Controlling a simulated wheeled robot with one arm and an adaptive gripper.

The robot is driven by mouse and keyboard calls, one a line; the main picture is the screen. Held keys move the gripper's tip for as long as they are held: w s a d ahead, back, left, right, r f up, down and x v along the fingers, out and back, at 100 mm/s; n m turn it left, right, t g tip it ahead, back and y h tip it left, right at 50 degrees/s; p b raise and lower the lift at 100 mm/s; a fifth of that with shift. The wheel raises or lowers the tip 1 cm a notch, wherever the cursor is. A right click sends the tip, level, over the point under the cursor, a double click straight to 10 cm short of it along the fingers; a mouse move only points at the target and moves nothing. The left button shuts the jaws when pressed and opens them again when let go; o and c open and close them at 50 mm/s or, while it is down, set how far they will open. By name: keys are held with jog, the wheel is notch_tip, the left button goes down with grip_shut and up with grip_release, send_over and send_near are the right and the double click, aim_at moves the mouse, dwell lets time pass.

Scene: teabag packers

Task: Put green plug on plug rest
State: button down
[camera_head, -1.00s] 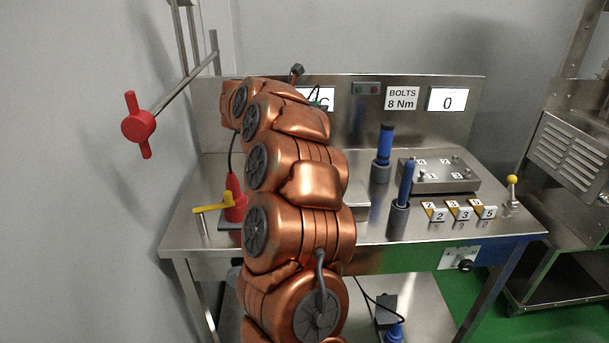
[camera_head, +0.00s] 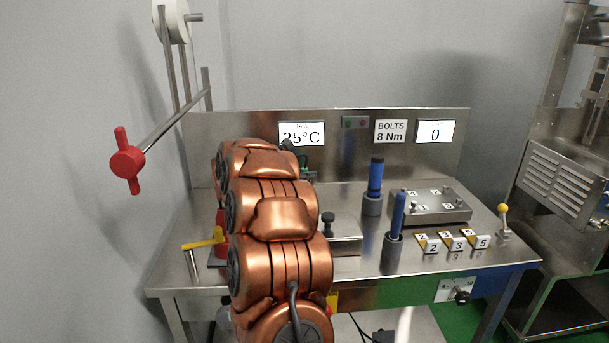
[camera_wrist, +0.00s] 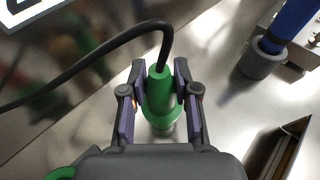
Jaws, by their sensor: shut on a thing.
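In the wrist view my gripper (camera_wrist: 158,105) is shut on the green plug (camera_wrist: 160,95), with a finger on each side of its body. A black cable (camera_wrist: 110,48) runs from the plug's top end off to the left. The plug is over the steel bench; I cannot tell whether it touches the surface. In the head view my copper arm hides the gripper, and only a little green (camera_head: 305,168) shows behind it. I cannot identify the plug rest for certain in either view.
Blue-handled tools stand in grey holders (camera_head: 372,205) (camera_head: 392,252). A steel bolt block (camera_head: 432,207) and numbered blocks (camera_head: 455,243) lie at right. A yellow lever (camera_head: 205,243) and a partly hidden red part (camera_head: 219,222) are left of my arm. A red handle (camera_head: 127,162) sticks out at left.

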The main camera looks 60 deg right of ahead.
jog(key=shift+f, duration=0.1)
jog(key=c, duration=0.9)
grip_release()
jog(key=shift+o, duration=0.2)
jog(key=shift+r, duration=0.25)
jog(key=shift+w+a, duration=0.1)
jog(key=shift+a, duration=0.25)
jog(key=b+v, duration=0.1)
jog(key=v, duration=1)
jog(key=shift+a, duration=0.15)
